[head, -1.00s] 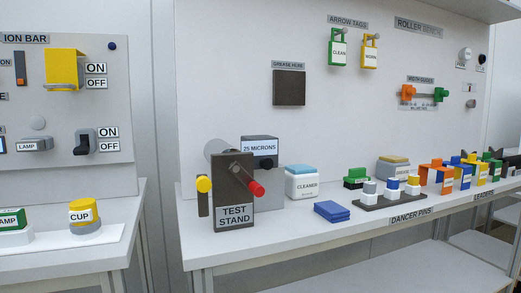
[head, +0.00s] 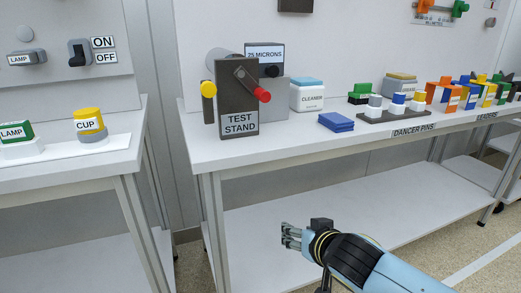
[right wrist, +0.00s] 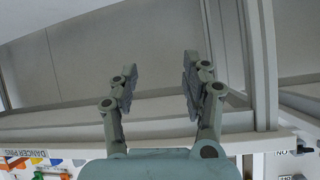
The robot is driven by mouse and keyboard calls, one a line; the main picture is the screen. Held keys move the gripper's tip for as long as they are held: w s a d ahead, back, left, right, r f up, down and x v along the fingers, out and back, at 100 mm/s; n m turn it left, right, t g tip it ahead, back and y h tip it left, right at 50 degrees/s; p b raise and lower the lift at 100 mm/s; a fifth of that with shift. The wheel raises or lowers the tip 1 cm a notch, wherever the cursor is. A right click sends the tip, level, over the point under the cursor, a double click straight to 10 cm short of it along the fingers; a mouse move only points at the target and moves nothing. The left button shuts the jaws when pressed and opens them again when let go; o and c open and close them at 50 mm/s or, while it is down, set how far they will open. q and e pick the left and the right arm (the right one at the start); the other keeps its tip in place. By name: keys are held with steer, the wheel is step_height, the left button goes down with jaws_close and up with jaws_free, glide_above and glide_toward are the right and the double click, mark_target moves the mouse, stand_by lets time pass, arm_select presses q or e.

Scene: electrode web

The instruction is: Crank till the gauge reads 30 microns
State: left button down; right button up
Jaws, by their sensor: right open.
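The dark grey test stand (head: 239,122) stands upright on the white bench, with a crank arm on its face ending in a red knob (head: 263,95). Behind it, the gauge label (head: 264,53) appears to read 25 microns; its first digit is small and hard to make out. My right gripper (head: 286,236) is in front of the bench, below its top and well away from the crank. It is open and empty; in the right wrist view its two fingers (right wrist: 160,75) stand apart with nothing between them. My left gripper is out of view.
A yellow knob (head: 208,89) sits on the stand's left side. A cleaner block (head: 307,97), blue pads (head: 337,122) and the dancer pins (head: 394,117) stand to the right. The bench's front edge (head: 330,148) lies between my right gripper and the stand.

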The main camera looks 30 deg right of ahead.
steer(key=w+a+r+t, duration=0.1)
steer(key=w+r+t, duration=0.1)
steer(key=r, duration=0.7)
steer(key=w+r+t, duration=0.2)
steer(key=r, duration=0.7)
steer(key=t+b, duration=0.2)
glide_toward(265, 98)
steer(key=shift+h, duration=0.4)
steer(key=x, duration=0.9)
steer(key=shift+w+f, duration=0.15)
steer(key=shift+w, duration=0.65)
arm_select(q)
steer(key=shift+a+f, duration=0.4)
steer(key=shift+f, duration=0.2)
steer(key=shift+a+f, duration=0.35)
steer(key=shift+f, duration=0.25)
arm_select(e)
steer(key=shift+w+d, duration=0.1)
steer(key=shift+w, duration=0.15)
steer(key=c, duration=0.9)
jaws_close()
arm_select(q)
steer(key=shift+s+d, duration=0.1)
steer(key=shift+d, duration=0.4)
